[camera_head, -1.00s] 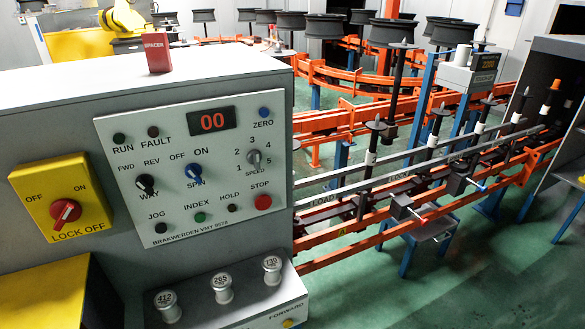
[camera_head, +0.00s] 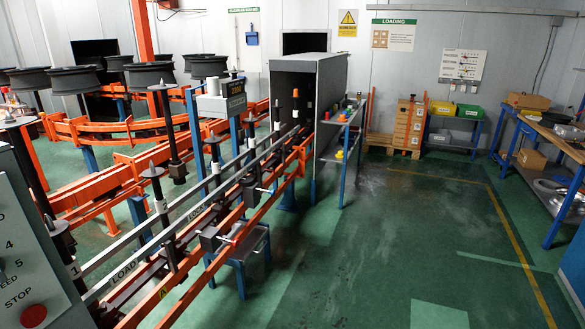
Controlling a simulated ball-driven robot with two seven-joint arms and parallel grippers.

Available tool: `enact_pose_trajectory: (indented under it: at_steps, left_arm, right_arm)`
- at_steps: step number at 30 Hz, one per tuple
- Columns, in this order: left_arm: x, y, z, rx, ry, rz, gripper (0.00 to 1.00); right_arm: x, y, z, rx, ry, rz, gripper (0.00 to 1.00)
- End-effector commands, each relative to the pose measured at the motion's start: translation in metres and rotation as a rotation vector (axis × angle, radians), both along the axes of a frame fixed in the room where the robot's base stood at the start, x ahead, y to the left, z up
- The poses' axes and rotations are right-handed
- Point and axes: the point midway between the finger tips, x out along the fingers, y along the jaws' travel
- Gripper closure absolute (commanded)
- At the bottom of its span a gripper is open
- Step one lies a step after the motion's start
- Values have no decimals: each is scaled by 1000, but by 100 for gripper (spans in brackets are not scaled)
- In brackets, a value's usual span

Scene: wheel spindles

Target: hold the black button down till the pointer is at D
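Only the right edge of the grey control panel (camera_head: 40,262) shows, at the far left of the head view. Its red STOP button (camera_head: 33,316) is at the bottom left corner. The black button is out of the picture now. Upright spindles, such as the near one (camera_head: 160,205), stand along the orange and grey rail line (camera_head: 205,222), which carries LOAD and LOCK labels. Neither of my grippers is in view.
A grey cabinet (camera_head: 300,68) stands at the line's far end. Wheels (camera_head: 150,74) sit on stands behind. Stacked boxes (camera_head: 408,124) and a workbench (camera_head: 545,140) are at the back and right. The green floor (camera_head: 400,235) between is clear.

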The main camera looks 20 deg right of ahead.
Motion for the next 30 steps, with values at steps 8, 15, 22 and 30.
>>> enact_pose_trajectory:
  at_steps: [8,15,22,30]
  left_arm:
    - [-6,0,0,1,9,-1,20]
    - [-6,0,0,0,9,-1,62]
    - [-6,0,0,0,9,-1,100]
    - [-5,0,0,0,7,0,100]
  right_arm:
    - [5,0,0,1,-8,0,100]
    - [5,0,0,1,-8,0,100]
    - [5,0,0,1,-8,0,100]
    - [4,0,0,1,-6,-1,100]
